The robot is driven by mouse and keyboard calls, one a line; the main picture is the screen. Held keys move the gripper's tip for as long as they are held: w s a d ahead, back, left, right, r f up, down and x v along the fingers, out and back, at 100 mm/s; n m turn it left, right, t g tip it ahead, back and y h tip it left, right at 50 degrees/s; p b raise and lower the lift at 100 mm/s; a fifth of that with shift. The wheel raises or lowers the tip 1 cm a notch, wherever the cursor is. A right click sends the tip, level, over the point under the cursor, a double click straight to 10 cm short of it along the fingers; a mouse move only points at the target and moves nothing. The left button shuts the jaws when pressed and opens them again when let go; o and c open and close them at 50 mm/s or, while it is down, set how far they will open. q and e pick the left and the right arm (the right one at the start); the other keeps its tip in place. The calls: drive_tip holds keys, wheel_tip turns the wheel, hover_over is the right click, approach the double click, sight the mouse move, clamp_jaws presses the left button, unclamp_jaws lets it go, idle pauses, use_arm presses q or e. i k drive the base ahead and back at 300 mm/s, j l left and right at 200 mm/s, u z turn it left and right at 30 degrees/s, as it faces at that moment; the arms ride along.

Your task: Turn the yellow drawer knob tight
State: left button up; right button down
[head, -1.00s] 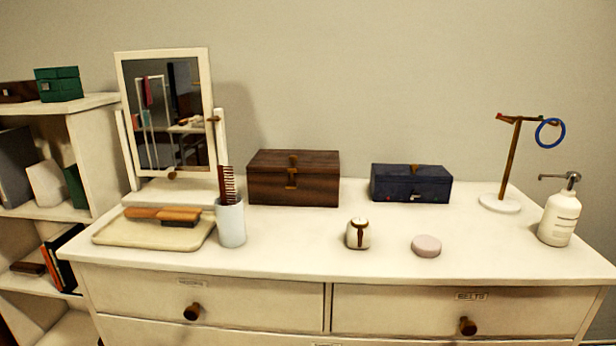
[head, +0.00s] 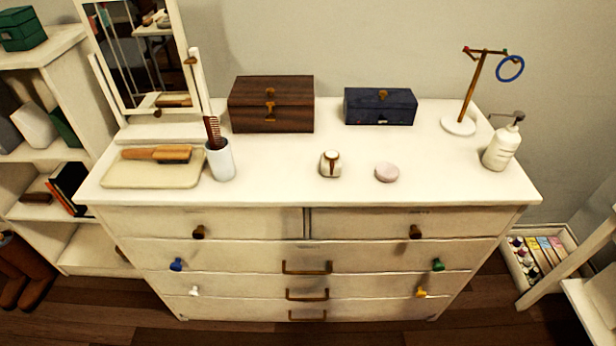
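The yellow drawer knob (head: 421,293) sits at the right end of a lower drawer on the white dresser (head: 250,220). It is small in the head view, and I cannot tell whether it is loose or tight. A green knob (head: 438,265) is just above it on the drawer over it. A blue knob (head: 176,264) and a white knob (head: 194,291) are on the left side of the same two drawers. Two brown knobs (head: 415,232) (head: 198,232) are on the top drawers. Neither of my grippers is in view.
On the dresser top are a mirror, a brush on a tray (head: 113,178), a cup with a comb, two boxes, a small jar, a pink disc, a ring stand and a pump bottle. Wooden floor lies in front. A crate (head: 518,281) stands at the right.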

sight(421, 295)
drive_tip(key=z, duration=1.3)
